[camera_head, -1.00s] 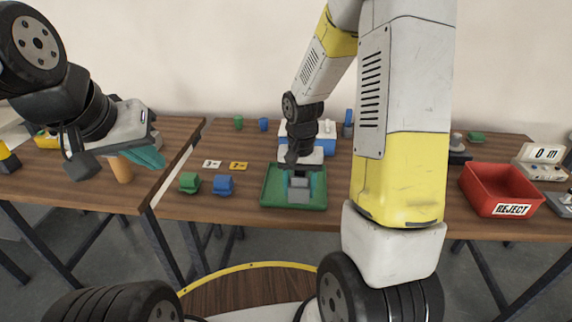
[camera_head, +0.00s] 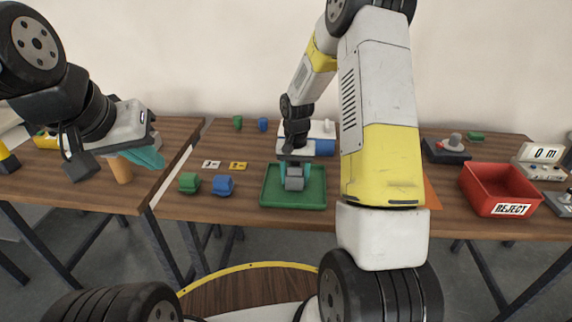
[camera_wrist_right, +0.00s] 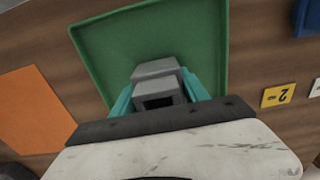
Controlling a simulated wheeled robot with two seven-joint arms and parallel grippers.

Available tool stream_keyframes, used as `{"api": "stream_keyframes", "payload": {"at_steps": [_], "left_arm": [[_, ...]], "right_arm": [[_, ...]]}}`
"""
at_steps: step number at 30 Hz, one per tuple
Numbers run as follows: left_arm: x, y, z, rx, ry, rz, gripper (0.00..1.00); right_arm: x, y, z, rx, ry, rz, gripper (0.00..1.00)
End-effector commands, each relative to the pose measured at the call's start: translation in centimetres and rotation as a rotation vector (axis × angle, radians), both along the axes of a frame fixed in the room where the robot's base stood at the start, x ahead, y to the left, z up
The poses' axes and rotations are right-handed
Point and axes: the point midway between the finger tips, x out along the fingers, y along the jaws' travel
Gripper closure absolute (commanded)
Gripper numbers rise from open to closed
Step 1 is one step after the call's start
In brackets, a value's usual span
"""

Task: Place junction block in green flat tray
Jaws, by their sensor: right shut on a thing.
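The junction block (camera_head: 294,183) is a grey stepped block with a dark opening on one side. My right gripper (camera_head: 295,171) is shut on it and holds it over the green flat tray (camera_head: 318,199). In the right wrist view the block (camera_wrist_right: 158,84) sits between the teal fingers (camera_wrist_right: 160,97), with the green tray (camera_wrist_right: 150,40) behind it. I cannot tell whether the block touches the tray floor. My left gripper (camera_head: 143,157) hangs at the left, away from the tray, with teal fingers seen side-on; their gap is unclear.
A red REJECT bin (camera_head: 499,191) is at the right. An orange mat (camera_wrist_right: 33,108) lies beside the tray. An orange cylinder (camera_head: 121,171) stands below my left gripper.

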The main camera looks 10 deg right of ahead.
Motion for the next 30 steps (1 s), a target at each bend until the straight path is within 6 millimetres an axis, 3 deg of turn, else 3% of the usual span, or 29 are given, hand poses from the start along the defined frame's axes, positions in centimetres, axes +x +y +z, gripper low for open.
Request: {"api": "stream_keyframes", "payload": {"at_steps": [6, 7, 9, 22, 30], "left_arm": [[0.0, 0.0, 0.0, 0.0, 0.0, 0.0, 1.0], [0.0, 0.0, 0.0, 0.0, 0.0, 0.0, 1.0], [0.0, 0.0, 0.0, 0.0, 0.0, 0.0, 1.0], [0.0, 0.0, 0.0, 0.0, 0.0, 0.0, 1.0], [0.0, 0.0, 0.0, 0.0, 0.0, 0.0, 1.0]], "right_arm": [[0.0, 0.0, -0.3, 0.0, 0.001, 0.001, 1.0], [0.0, 0.0, -0.3, 0.0, 0.001, 0.001, 0.42], [0.0, 0.0, -0.3, 0.0, 0.001, 0.001, 0.28], [0.1, 0.0, 0.5, 0.0, -0.002, 0.0, 0.26], [0.1, 0.0, 5.7, 0.0, -0.005, 0.0, 0.26]]}}
